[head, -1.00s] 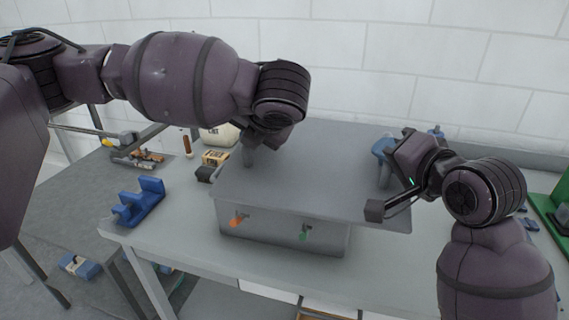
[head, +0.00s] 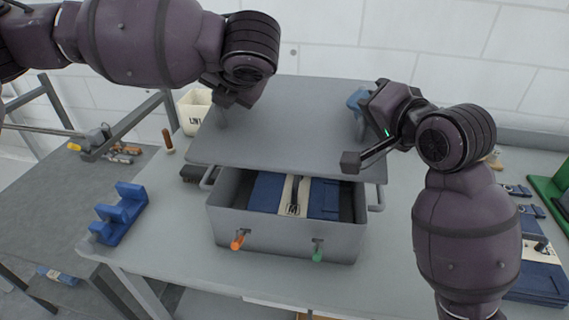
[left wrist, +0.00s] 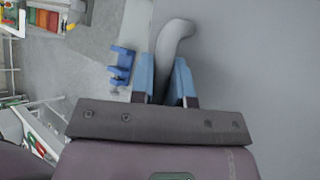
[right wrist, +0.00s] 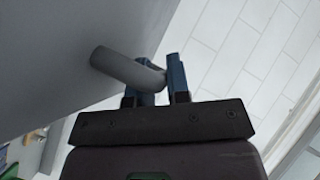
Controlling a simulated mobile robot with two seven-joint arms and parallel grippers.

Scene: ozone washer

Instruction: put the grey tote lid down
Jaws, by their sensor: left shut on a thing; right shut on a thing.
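The grey tote lid (head: 285,125) is a flat plate held above and behind the grey tote (head: 285,232), so the tote's front part is uncovered. Blue parts and a pale strip show inside the tote. My left gripper (head: 228,105) is largely hidden by its own arm. In the left wrist view its blue fingers (left wrist: 168,85) are shut on a bent grey handle of the lid (left wrist: 250,60). My right gripper (head: 365,112) is at the lid's right side. In the right wrist view its fingers (right wrist: 158,85) are shut on the other bent handle.
A blue stand (head: 120,212) sits at the table's left edge. A white bin (head: 195,110) stands behind the lid's left side. A green holder (head: 553,200) and blue parts (head: 535,275) lie at the right. Bare tabletop (head: 170,200) shows left of the tote.

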